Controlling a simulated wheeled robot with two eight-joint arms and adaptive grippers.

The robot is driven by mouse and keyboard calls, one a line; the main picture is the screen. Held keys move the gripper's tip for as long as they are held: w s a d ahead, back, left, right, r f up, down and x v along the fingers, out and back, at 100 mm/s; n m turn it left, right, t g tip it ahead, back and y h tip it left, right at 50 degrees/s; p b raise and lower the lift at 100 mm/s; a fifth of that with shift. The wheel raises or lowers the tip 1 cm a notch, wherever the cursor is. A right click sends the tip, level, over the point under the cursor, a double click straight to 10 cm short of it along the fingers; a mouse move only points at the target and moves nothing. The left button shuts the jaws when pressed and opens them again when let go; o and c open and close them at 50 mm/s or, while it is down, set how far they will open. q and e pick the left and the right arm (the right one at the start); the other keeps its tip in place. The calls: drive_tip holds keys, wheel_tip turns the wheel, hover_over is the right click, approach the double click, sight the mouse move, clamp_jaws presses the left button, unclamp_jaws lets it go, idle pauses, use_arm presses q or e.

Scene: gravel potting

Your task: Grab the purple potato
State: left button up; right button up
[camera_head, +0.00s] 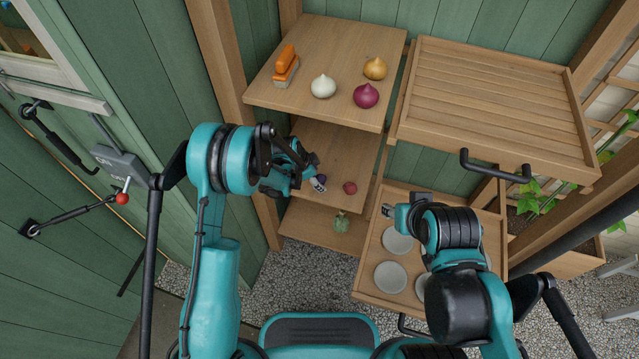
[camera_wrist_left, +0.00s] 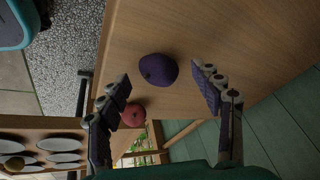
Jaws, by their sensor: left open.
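The purple potato (camera_wrist_left: 158,69) lies on a wooden shelf (camera_wrist_left: 240,40), between and just beyond the two fingers of my left gripper (camera_wrist_left: 160,84) in the left wrist view. The fingers are spread wide and empty, and neither appears to touch it. In the head view my left gripper (camera_head: 314,183) reaches over the middle shelf (camera_head: 345,155); only a small part of the purple potato (camera_head: 322,178) shows beside its fingertips. My right gripper (camera_head: 388,211) is above the tray with plates; I cannot tell whether its fingers are apart.
A reddish round vegetable (camera_head: 350,187) lies to the right of the potato. The upper shelf (camera_head: 330,45) above holds a brush (camera_head: 286,66), white onion (camera_head: 323,86), yellow onion (camera_head: 375,68) and red onion (camera_head: 366,95). A green vegetable (camera_head: 340,221) lies below. The pull-out tray (camera_head: 375,284) holds plates.

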use_arm(q)
drive_tip(key=shift+x, duration=0.75)
drive_tip(key=shift+r, duration=0.15)
drive_tip(key=shift+c, duration=0.9)
drive_tip(key=c, duration=1)
drive_tip(key=shift+c, duration=0.2)
